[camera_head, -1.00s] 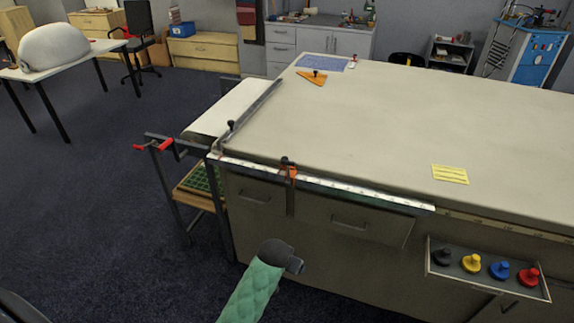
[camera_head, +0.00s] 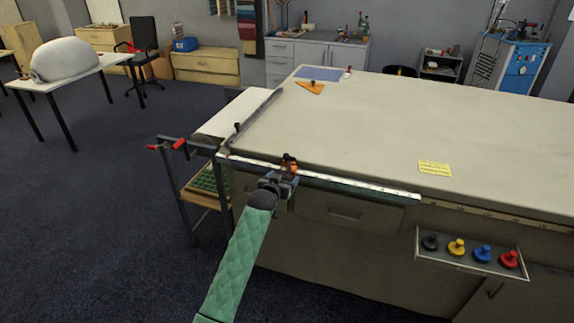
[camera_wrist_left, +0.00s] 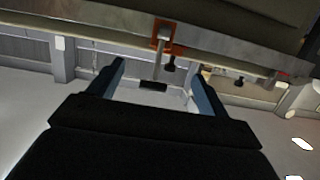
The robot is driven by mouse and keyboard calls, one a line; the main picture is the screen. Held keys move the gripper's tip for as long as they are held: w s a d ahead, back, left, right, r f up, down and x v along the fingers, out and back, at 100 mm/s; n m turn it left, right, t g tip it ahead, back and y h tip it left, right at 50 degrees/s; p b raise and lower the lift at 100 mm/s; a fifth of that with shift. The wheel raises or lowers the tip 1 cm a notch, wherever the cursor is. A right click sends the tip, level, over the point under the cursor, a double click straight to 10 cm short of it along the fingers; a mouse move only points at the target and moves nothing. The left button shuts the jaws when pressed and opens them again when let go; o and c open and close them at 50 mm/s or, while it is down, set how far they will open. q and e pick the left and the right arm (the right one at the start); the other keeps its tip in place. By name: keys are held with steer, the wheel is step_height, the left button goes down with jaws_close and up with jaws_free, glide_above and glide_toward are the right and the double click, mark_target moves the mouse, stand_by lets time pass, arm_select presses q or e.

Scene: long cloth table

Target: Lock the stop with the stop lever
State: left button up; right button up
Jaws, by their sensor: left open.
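The orange stop (camera_head: 290,163) sits on the pale ruled rail (camera_head: 345,184) along the table's near edge. In the left wrist view the orange stop (camera_wrist_left: 165,31) shows at the top, with a thin grey stop lever (camera_wrist_left: 158,66) that ends in a black grip. My left gripper (camera_head: 284,182) is at the table edge, just in front of the stop, and partly hides it. In the left wrist view the open fingers (camera_wrist_left: 158,74) stand on either side of the lever, with a gap to each. My right gripper is not in view.
A tray (camera_head: 470,263) with black, yellow, blue and red knobs hangs on the table front at right. A yellow note (camera_head: 434,168) and an orange triangle (camera_head: 310,87) lie on the cloth table (camera_head: 370,120). A red-handled frame (camera_head: 180,144) stands left of the table.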

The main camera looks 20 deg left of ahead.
mark_target(289, 159)
arm_select(q)
steer(key=w+r+t, duration=0.1)
steer(key=w, duration=0.1)
steer(key=w+r+t+p, duration=0.1)
steer(key=w, duration=0.1)
steer(key=w+r+p, duration=0.1)
steer(key=w, duration=0.2)
steer(key=shift+d+r+t, duration=0.15)
steer(key=shift+r+t, duration=0.25)
steer(key=shift+w+p, duration=0.3)
steer(key=shift+w, duration=0.15)
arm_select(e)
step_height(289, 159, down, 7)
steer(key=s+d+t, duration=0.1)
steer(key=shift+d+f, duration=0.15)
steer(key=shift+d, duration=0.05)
arm_select(q)
steer(key=c, duration=1.3)
